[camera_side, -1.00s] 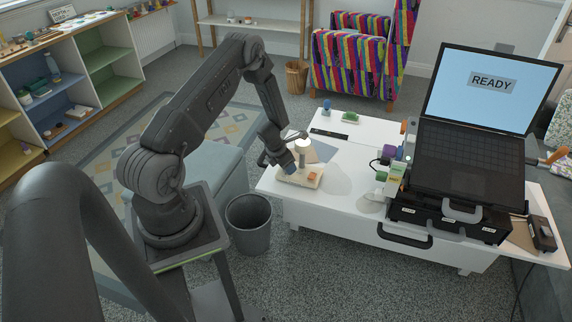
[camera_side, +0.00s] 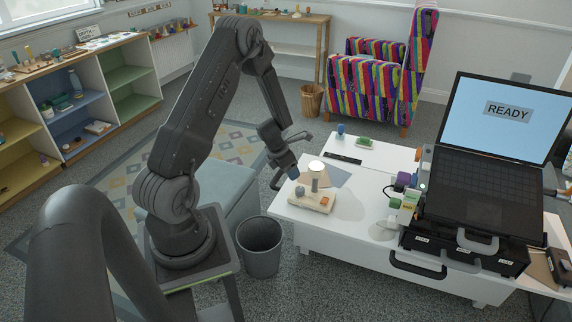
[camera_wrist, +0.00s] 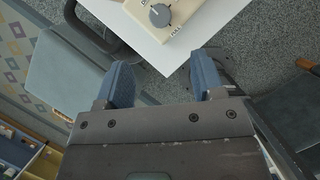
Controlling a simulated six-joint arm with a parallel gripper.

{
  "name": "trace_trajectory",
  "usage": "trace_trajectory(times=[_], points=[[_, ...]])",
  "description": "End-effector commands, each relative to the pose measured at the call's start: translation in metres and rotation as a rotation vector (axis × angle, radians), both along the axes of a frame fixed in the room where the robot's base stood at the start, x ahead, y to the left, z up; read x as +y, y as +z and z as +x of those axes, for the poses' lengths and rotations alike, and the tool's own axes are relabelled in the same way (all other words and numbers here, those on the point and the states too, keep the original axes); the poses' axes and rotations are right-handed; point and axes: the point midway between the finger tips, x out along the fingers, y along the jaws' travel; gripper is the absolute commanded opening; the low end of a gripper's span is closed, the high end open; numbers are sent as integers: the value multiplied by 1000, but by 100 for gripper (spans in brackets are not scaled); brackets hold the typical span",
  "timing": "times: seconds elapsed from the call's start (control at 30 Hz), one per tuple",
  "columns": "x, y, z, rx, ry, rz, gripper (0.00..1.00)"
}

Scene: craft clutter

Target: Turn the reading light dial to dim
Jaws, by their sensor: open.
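The reading light (camera_side: 314,180) has a glowing white top on a short grey post over a cream base (camera_side: 316,200), near the white table's left corner. In the wrist view the grey round dial (camera_wrist: 159,15) sits on the cream base (camera_wrist: 182,10), cut off by the top edge. Small lettering lies beside the dial; I cannot read its setting surely. My gripper (camera_wrist: 163,78) is open and empty, its two blue fingers apart, short of the table corner and the dial. In the side view my gripper (camera_side: 290,174) is up and left of the base, apart from it.
The white table (camera_side: 350,222) holds a laptop (camera_side: 480,180) on a black case at right, with small coloured items before it. A grey bin (camera_side: 260,246) stands on the floor below the table's left side. A padded blue-grey bench (camera_side: 222,190) lies left of the table.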

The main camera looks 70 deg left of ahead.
Motion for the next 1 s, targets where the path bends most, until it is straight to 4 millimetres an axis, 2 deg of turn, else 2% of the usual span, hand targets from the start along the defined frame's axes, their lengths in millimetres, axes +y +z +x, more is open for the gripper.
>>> trace_trajectory(times=[0.13, 0.57, 0.67, 0.77, 0.87, 0.9, 1.0], points=[[-1, 16, -6, -1, 0, 1, 62], [-1, 22, -9, 0, 1, 0, 62], [-3, 31, -3, -23, 43, 6, 62], [-9, 59, 12, -101, 188, 13, 62], [-23, 107, 30, -238, 441, -6, 62], [-31, 128, 35, -301, 560, -27, 62], [-54, 177, 38, -450, 864, -117, 62]])
